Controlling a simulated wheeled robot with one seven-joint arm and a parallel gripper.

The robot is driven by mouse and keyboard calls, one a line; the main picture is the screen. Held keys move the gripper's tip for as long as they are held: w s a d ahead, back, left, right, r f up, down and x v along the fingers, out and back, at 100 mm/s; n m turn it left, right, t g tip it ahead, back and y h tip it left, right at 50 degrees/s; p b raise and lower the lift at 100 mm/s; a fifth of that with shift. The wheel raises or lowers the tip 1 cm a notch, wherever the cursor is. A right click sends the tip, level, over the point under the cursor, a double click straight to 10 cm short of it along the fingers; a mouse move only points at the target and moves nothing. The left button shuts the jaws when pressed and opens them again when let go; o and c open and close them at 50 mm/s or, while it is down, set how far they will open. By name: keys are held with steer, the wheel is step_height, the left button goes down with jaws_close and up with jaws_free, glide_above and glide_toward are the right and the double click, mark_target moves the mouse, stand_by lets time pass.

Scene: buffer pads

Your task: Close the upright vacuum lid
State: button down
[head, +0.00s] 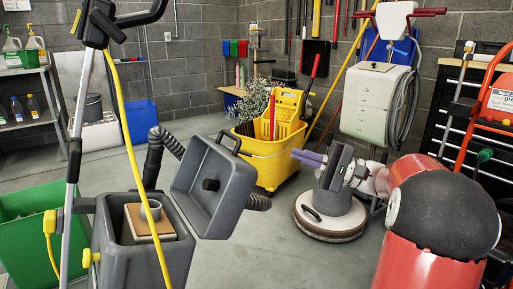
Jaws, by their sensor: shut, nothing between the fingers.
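The upright vacuum has a dark grey body (112,262) at the lower left, its top open with a tan filter and a pale round port inside. Its grey lid (215,190) is tilted wide open to the right of the body, its hollow inside facing left. A handle shows on the lid's upper edge. My gripper (300,158) has purple fingers, is shut and empty, and points left toward the lid. In the picture a clear gap separates it from the lid.
A yellow mop bucket (270,155) stands behind the lid. A floor polisher (330,215) is behind my gripper. A yellow cord (128,130) and ribbed black hose (165,145) run near the vacuum. A green bin (25,215) is at left.

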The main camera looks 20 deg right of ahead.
steer(key=s+a+x, duration=0.1)
steer(key=s+x, duration=0.1)
steer(key=x, duration=1)
steer(key=shift+s+a+r, duration=0.15)
steer(key=shift+a+r, duration=0.25)
steer(key=shift+r, duration=0.05)
